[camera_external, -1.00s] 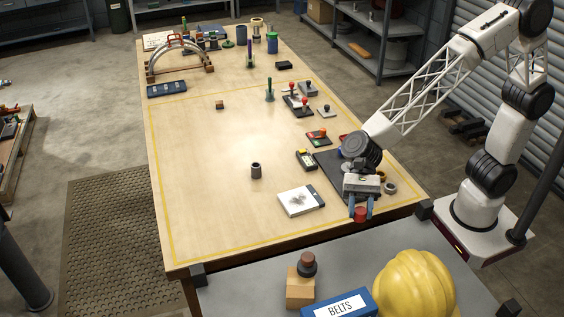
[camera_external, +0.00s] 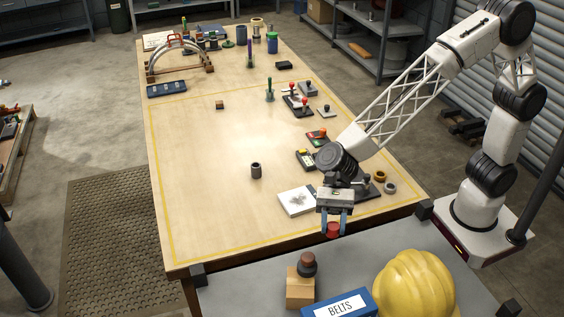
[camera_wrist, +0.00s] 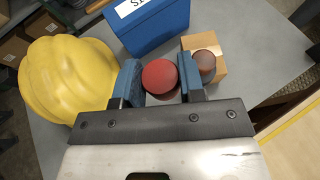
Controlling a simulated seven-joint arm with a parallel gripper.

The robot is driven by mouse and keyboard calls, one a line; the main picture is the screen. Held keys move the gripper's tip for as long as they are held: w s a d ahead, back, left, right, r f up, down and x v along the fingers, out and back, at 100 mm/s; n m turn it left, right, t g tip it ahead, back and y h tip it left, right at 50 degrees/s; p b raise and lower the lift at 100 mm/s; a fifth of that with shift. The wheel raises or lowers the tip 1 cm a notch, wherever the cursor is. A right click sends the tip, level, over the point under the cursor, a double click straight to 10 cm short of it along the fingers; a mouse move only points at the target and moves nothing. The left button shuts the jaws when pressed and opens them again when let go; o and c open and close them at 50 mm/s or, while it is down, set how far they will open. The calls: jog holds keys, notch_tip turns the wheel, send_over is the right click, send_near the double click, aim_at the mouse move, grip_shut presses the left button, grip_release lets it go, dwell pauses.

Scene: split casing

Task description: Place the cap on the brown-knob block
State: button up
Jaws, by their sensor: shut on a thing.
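My gripper (camera_external: 334,225) is shut on a red round piece (camera_external: 333,231), which may be the cap. It is held in the air near the table's front edge. A dark piece with a brown knob (camera_external: 307,260) stands on a tan block (camera_external: 300,290) on the grey front bench, below and left of my gripper. In the wrist view the brown knob (camera_wrist: 205,62) is just right of the right finger, partly covering the tan block (camera_wrist: 217,60).
A yellow hard hat (camera_external: 415,285) and a blue BELTS box (camera_external: 338,305) stand close to the tan block on the grey bench (camera_external: 235,300). A white pad (camera_external: 296,201) and a dark hollow cylinder (camera_external: 256,171) lie on the wooden table. Its left middle is mostly clear.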

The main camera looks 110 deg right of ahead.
send_over(308, 256)
jog(key=shift+f, duration=0.35)
dwell(0.3)
jog(key=shift+f, duration=1.75)
jog(key=shift+f, duration=0.15)
jog(key=o, duration=0.9)
jog(key=shift+r, duration=0.2)
jog(key=v, duration=1.2)
jog(key=shift+d, duration=0.1)
